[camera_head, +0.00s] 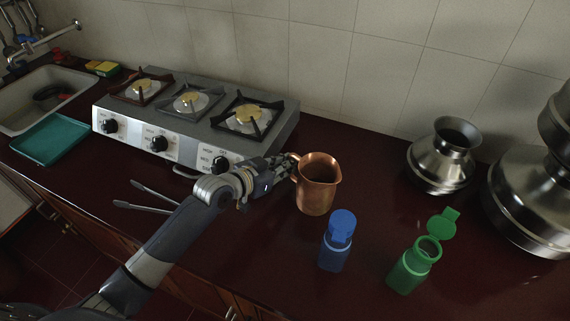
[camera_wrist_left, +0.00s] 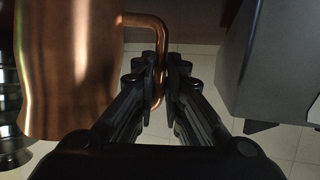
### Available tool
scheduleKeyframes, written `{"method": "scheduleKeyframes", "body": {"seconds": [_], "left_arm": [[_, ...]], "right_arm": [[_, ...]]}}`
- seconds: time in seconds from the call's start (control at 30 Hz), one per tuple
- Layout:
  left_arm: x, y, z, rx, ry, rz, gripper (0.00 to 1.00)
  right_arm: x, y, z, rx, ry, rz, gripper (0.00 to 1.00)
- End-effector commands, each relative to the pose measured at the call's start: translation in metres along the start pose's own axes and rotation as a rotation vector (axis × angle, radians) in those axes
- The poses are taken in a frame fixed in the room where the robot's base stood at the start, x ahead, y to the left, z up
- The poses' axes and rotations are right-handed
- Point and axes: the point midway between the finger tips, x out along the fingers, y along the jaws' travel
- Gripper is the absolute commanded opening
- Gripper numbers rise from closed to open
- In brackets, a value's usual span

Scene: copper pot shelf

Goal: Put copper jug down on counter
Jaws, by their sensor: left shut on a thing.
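The copper jug (camera_head: 318,186) is upright near the middle of the dark red counter (camera_head: 375,165), to the right of the stove. I cannot tell whether its base touches the counter. My left gripper (camera_head: 284,168) is at the jug's left side, shut on its handle. In the left wrist view the copper jug (camera_wrist_left: 68,65) fills the left part, and its curved handle passes between the fingers of my left gripper (camera_wrist_left: 163,82). The inside of the jug is mostly dark. My right gripper is not in view.
A three-burner stove (camera_head: 190,112) stands left of the jug. A blue bottle (camera_head: 336,243) and an open green bottle (camera_head: 412,265) stand in front and to the right. A steel pot (camera_head: 440,160) is at the back right. Counter between jug and steel pot is clear.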

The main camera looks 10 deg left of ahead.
Motion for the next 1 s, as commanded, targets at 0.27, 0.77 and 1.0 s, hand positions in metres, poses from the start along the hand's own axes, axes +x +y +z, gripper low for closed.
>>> {"method": "scheduleKeyframes", "body": {"seconds": [0.27, 0.77, 1.0], "left_arm": [[0.001, 0.0, 0.002, 0.0, 0.0, 0.0, 0.27], [-0.007, 0.0, 0.001, 0.001, 0.0, 0.0, 0.31], [-0.048, -0.001, 0.002, 0.002, -0.001, 0.0, 0.31]], "right_arm": [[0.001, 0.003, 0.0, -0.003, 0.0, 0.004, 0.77], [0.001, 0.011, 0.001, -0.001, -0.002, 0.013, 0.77], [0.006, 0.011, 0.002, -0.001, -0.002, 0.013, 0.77]]}}
